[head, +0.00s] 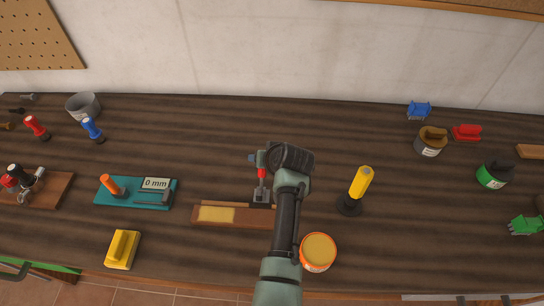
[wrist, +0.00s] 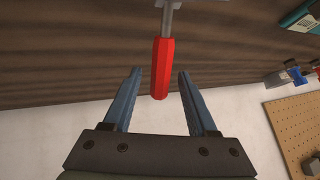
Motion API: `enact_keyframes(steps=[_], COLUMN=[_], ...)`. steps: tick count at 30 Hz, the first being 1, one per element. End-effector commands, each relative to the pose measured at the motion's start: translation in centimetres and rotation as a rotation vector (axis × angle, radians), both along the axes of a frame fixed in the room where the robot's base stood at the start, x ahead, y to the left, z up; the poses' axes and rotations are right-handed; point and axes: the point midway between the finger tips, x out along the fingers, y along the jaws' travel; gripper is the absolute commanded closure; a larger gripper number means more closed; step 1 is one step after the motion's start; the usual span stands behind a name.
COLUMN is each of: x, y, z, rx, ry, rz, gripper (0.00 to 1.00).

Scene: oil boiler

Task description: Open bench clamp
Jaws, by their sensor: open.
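The bench clamp (head: 261,194) has a grey metal body and a red handle (head: 262,173). It stands at the right end of a wooden block (head: 237,220), partly hidden by my arm. In the wrist view the red handle (wrist: 161,68) hangs from the grey metal part at the top edge, and its free end lies between my two blue-grey fingers. My gripper (wrist: 160,72) is open, with a gap visible on each side of the handle. In the head view my gripper (head: 256,158) is beside the handle's upper end, its fingers mostly hidden.
A yellow-handled tool (head: 361,183) stands right of my arm, and an orange can (head: 318,251) is close by at the front. A teal board with a gauge (head: 137,192) lies to the left. A yellow brush-like block (head: 122,249) is front left. The bench behind the clamp is clear.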

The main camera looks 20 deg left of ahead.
Motion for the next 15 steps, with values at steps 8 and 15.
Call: enact_keyframes(steps=[8, 15], x=[-1.9, -3.4], y=[-2.0, -3.5], z=[3.1, 5.6], rx=[-0.001, -0.001], ry=[-0.001, -0.001], rz=[-0.002, -0.001], gripper=[0.42, 0.42])
